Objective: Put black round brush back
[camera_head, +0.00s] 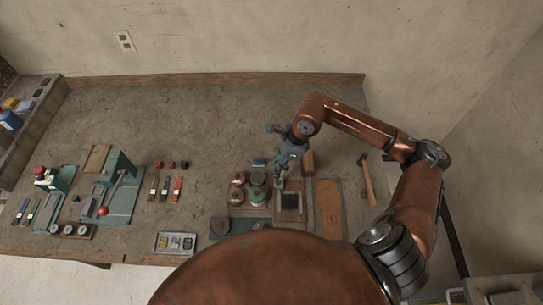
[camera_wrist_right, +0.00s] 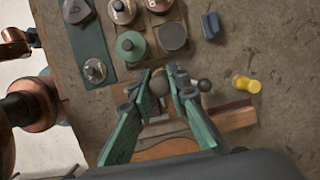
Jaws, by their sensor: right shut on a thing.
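My right gripper (camera_head: 279,179) reaches down over the right part of the bench. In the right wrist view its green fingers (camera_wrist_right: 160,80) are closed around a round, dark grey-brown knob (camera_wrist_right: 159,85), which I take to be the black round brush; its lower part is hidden. A dark square pad in a tray (camera_head: 290,202) lies just in front of the gripper in the head view. My left gripper is not in view.
Round tins, one green-lidded (camera_head: 258,195), stand left of the gripper, with a blue block (camera_head: 258,162) behind. A sole-shaped board (camera_head: 328,207), a brown block (camera_head: 308,162) and a hammer (camera_head: 368,181) lie to the right. The back of the bench (camera_head: 200,110) is clear.

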